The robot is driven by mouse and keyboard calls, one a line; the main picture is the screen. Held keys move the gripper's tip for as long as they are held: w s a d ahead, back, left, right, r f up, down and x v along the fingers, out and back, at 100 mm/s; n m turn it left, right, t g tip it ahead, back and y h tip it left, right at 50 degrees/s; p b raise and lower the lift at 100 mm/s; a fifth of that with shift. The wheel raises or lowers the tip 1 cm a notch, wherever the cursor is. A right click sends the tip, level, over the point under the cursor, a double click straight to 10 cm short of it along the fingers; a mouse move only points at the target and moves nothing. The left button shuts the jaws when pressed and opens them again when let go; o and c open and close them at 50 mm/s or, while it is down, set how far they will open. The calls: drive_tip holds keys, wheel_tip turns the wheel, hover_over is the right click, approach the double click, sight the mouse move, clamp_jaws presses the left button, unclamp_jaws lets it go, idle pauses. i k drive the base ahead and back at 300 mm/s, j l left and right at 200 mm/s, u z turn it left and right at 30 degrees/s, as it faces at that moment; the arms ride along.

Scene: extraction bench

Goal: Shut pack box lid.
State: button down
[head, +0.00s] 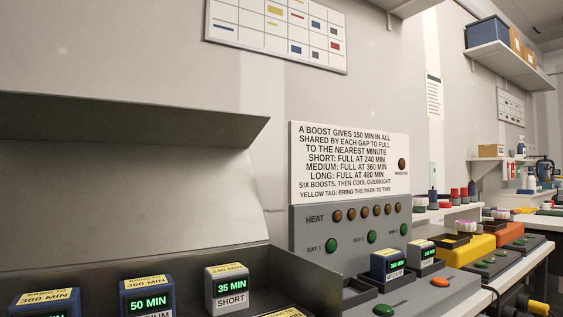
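The pack box (262,254) is a dark grey open box at the lower left of the head view, its bottom cut off by the frame. Its lid (120,195) is a broad grey panel standing raised behind it, with a flange (130,118) along the top jutting forward. Inside stand a blue pack (40,303) at the left, a blue pack reading 50 MIN (148,303) and a grey SHORT pack reading 35 MIN (231,289). A yellow-topped pack (285,313) shows only its top at the lower edge. My gripper is not in view.
Right of the box stands a grey charger (345,222) with heat lights, bay lamps and a white sign (350,160). A blue pack (388,265) and a grey pack (424,256) sit in it. Further right are yellow (468,249) and orange (507,234) units on the bench.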

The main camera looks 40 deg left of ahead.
sight(83, 181)
drive_tip(key=k+j+z, duration=0.15)
drive_tip(key=z, duration=0.35)
drive_tip(key=k+j+z, duration=0.2)
drive_tip(key=z, duration=0.25)
drive_tip(key=k+z, duration=0.25)
drive_tip(key=z, duration=0.25)
drive_tip(key=k+j+u, duration=0.1)
drive_tip(key=k, duration=0.3)
drive_tip(key=k+j+u, duration=0.1)
drive_tip(key=k+j, duration=0.15)
drive_tip(key=k+u, duration=0.2)
drive_tip(key=u, duration=0.2)
drive_tip(key=k+j+u, duration=0.15)
drive_tip(key=u, duration=0.3)
drive_tip(key=k+j+u, duration=0.2)
drive_tip(key=u, duration=0.2)
drive_tip(key=k+j+u, duration=0.1)
drive_tip(key=u, duration=0.35)
drive_tip(key=j, duration=0.1)
